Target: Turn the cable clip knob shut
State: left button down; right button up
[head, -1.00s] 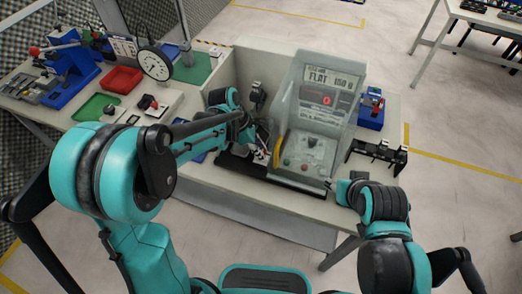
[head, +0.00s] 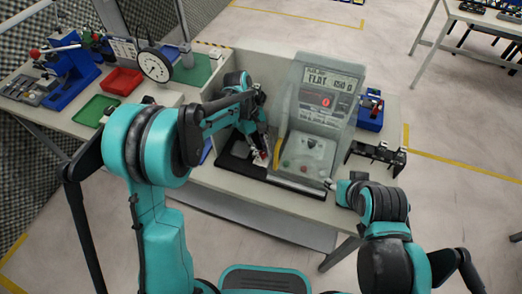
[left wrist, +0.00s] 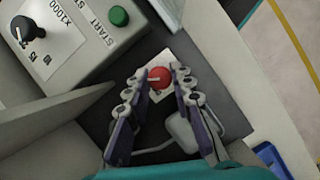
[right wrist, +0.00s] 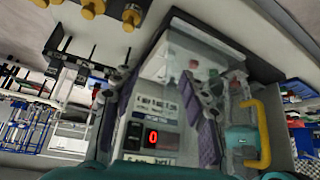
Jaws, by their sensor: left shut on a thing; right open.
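The red cable clip knob (left wrist: 160,78), with a pale pointer mark, sits on a small white plate on a black base. It also shows in the head view (head: 264,155), partly hidden by my left gripper. My left gripper (left wrist: 159,73) is shut on the knob, with one fingertip on each side of it. The grey machine (head: 323,95) with a lit display stands to the right of the knob in the head view. My right gripper (head: 330,184) is low by the machine's front right corner. The right wrist view shows its two fingers (right wrist: 213,82) apart and empty.
A panel with a green start button (left wrist: 119,16) and a black dial (left wrist: 27,30) is close by in the left wrist view. A dial gauge (head: 155,64), a red tray (head: 120,80) and a green tray (head: 96,110) stand left. A black rack (head: 377,154) is right of the machine.

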pick_arm(q)
jog(key=shift+m, duration=0.6)
jog(key=c, duration=1.3)
grip_release()
jog(key=v, duration=1.2)
jog(key=shift+w, duration=0.3)
jog(key=shift+d, duration=0.15)
